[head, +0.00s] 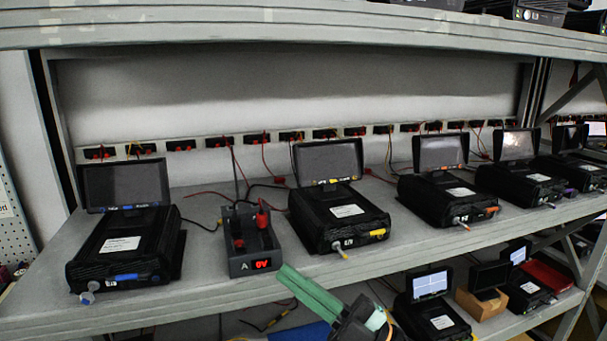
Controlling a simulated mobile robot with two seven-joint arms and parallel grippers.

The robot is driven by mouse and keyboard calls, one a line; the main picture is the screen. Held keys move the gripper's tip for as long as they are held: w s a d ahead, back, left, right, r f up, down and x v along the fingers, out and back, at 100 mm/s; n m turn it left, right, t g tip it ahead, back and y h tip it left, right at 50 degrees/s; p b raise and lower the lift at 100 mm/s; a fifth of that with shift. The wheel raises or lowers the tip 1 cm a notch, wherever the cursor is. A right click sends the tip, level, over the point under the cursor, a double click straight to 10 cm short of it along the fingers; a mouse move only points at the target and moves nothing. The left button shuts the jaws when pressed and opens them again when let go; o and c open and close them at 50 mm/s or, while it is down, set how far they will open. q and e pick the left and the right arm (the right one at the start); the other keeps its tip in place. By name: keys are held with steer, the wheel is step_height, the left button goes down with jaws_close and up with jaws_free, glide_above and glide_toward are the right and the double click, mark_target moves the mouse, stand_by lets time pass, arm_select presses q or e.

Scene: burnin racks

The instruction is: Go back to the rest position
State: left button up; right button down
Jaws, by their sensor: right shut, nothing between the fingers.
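My right gripper (335,312) shows at the bottom centre of the head view, in front of the shelf's front edge. Its green fingers are shut with nothing between them. It is apart from the devices on the shelf. My left gripper is not in view.
A grey rack shelf (215,285) carries several black devices with screens, one at the left (125,245) and one at the centre (340,215). A small meter box (248,240) reading 0V stands between them. A lower shelf (525,318) holds more devices. An upper shelf (300,27) crosses the top.

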steer(key=d+f+m+t+h, duration=0.2)
steer(key=d+f+m+h, duration=0.3)
steer(key=f, duration=0.3)
steer(key=d+f+m+t+h, duration=0.3)
steer(key=f+m+h, duration=0.3)
steer(key=f+m, duration=0.25)
steer(key=d+f+m+t+h, duration=0.2)
steer(key=d+f+m+h, duration=0.35)
steer(key=f, duration=0.35)
steer(key=s+d+f+m+g+h, duration=0.1)
steer(key=s+d+f+m+g, duration=0.1)
steer(key=s+f, duration=0.6)
steer(key=s+d+f+m+g+h+p, duration=0.1)
steer(key=s+d+f+m+g+h, duration=0.1)
steer(key=s+f+g, duration=0.3)
steer(key=s+f, duration=0.4)
steer(key=f, duration=0.1)
steer(key=shift+s, duration=0.2)
